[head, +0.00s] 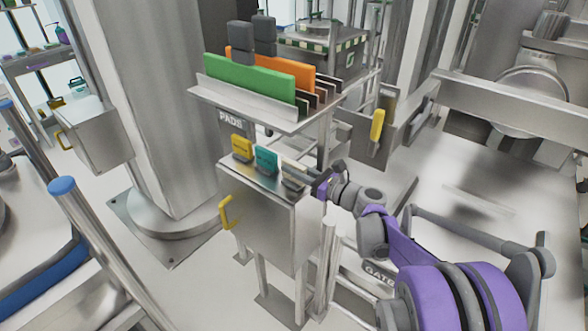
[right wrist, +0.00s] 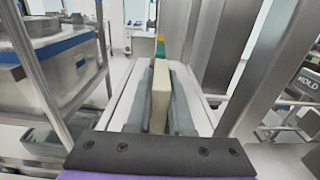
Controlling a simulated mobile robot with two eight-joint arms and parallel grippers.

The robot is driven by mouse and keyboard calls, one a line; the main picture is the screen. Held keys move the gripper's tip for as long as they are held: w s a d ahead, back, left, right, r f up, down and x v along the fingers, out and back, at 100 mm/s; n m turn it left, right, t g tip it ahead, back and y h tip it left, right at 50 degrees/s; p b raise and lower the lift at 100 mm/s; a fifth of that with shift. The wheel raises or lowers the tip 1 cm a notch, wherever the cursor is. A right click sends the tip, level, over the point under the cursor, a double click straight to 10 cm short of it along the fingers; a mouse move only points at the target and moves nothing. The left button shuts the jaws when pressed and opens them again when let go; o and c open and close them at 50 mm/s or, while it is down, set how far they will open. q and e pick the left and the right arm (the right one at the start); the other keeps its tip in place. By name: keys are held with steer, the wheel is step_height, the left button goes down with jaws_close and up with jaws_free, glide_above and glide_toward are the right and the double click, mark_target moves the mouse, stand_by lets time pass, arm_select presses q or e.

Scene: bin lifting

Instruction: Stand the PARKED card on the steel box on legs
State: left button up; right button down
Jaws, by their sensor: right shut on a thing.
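The steel box on legs (head: 262,220) stands in the middle of the head view, with a yellow handle on its front. A yellow card (head: 241,148) and a teal card (head: 265,160) stand on its top. My right gripper (head: 305,174) is at the top's right end, shut on a cream card (head: 292,178). The cream card (right wrist: 158,95) shows upright between the two grey fingers in the right wrist view. I cannot read its lettering, nor tell whether its foot touches the box top. My left gripper is not in view.
A steel rack (head: 245,98) with green and orange panels stands just behind and above the box. A thick column (head: 155,110) stands to the left. A yellow-handled steel box (head: 95,130) is further left, and a blue-capped rail (head: 100,235) is at the front left.

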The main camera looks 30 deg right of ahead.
steer(key=shift+f, duration=0.15)
steer(key=c, duration=0.8)
jaws_free()
